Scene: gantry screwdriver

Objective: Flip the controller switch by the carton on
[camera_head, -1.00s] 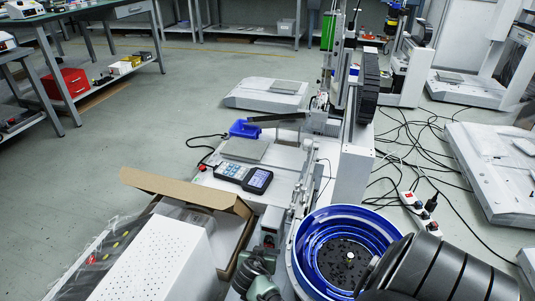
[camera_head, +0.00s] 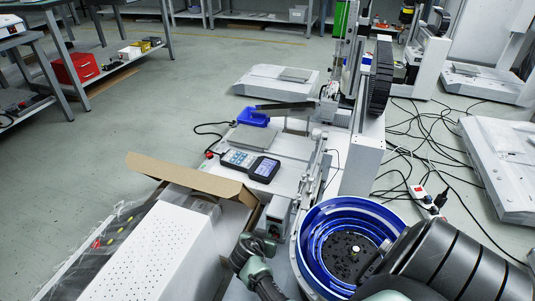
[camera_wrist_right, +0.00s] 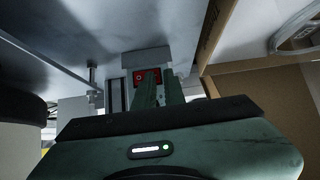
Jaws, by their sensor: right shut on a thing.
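The controller is a small grey box (camera_head: 276,214) beside the open end of the brown carton (camera_head: 190,177). In the right wrist view its red switch (camera_wrist_right: 140,77) shows straight ahead, partly covered by my fingers. My right gripper (camera_head: 268,237) is at the near face of the box in the head view. In the wrist view its two green fingers (camera_wrist_right: 159,80) are close together and shut at the switch; the exact contact and the switch's position are hidden. My left gripper is not in view.
A blue bowl feeder (camera_head: 313,240) stands just right of my gripper. A white perforated case (camera_head: 150,262) lies at the left. A handheld keypad device (camera_head: 250,165) lies on the gantry base beyond. Cables (camera_head: 425,130) cover the floor at right.

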